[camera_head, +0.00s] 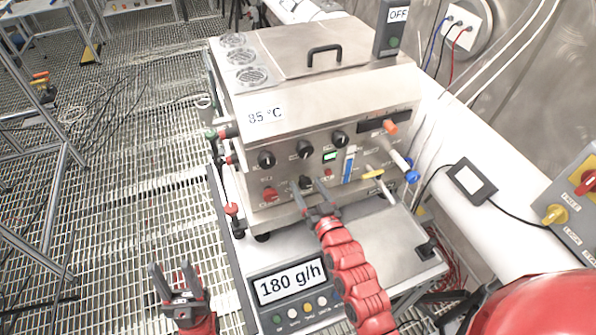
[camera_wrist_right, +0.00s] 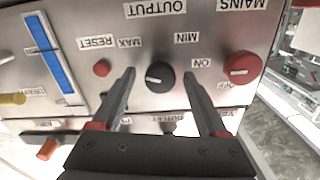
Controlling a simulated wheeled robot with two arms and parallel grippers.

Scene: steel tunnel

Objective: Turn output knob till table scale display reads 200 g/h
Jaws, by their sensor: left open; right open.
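The black output knob (camera_wrist_right: 160,75) sits on the machine's steel front under the "OUTPUT" label, which appears upside down in the right wrist view. A white mark on the knob points toward the picture's left. My right gripper (camera_wrist_right: 158,78) is open, one finger on each side of the knob, with visible gaps. In the head view the knob (camera_head: 305,182) is just beyond my right gripper's fingertips (camera_head: 314,198). The table scale display (camera_head: 290,284) reads 180 g/h. My left gripper (camera_head: 173,272) is open and empty, over the grating left of the display.
A red mains knob (camera_wrist_right: 242,67) and a red reset button (camera_wrist_right: 102,69) flank the output knob. The steel machine (camera_head: 290,75) shows 85 °C and more black knobs above. A yellow-handled valve (camera_head: 373,174) stands to the right. Open floor grating lies left.

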